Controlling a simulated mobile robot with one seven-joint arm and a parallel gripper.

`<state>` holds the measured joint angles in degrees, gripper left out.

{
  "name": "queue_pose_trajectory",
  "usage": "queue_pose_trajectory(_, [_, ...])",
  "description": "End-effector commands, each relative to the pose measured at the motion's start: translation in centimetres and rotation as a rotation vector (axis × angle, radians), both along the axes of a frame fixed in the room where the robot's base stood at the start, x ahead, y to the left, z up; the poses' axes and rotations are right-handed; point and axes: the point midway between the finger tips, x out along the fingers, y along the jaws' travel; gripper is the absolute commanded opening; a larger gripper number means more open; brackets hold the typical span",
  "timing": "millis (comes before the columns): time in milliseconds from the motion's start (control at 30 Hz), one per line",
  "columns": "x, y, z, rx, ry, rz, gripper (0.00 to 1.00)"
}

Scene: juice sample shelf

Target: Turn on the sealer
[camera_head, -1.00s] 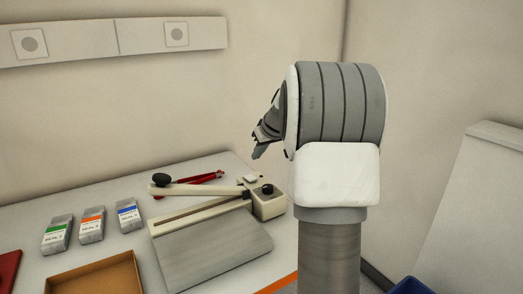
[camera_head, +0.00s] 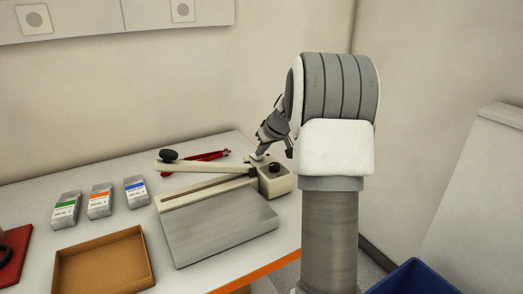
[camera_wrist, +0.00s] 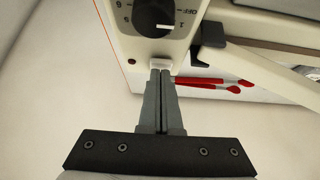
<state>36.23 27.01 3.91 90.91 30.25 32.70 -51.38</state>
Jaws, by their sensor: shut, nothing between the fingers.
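The sealer (camera_head: 275,184) stands at the table's right end. It has a cream control box, a long arm with a black knob (camera_head: 168,155) and a grey plate (camera_head: 220,234) in front. In the wrist view its black dial (camera_wrist: 153,16) has a white mark and printing around it, including "OFF". A small white switch (camera_wrist: 160,64) sits on the box just below the dial. My gripper (camera_wrist: 161,73) is shut and empty, its fingertips at the switch's near edge; I cannot tell whether they touch it. In the head view my gripper (camera_head: 261,155) is partly hidden behind my arm.
Red-handled pliers (camera_head: 205,157) lie behind the sealer, and show in the wrist view (camera_wrist: 210,83). Several labelled sample packs (camera_head: 99,203) stand to the left. An open cardboard tray (camera_head: 148,262) is at the front. A blue bin (camera_head: 415,278) is on the right.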

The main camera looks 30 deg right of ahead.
Motion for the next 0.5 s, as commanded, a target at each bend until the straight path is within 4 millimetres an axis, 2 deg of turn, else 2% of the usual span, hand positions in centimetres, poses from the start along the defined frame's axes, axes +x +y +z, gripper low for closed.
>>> queue_pose_trajectory(367, [-0.3,-0.1,-1.4,-0.003,-0.066,-0.002,0.0])
queue_pose_trajectory(500, [-0.2,0.0,-0.7,-0.002,-0.068,-0.001,0.0])
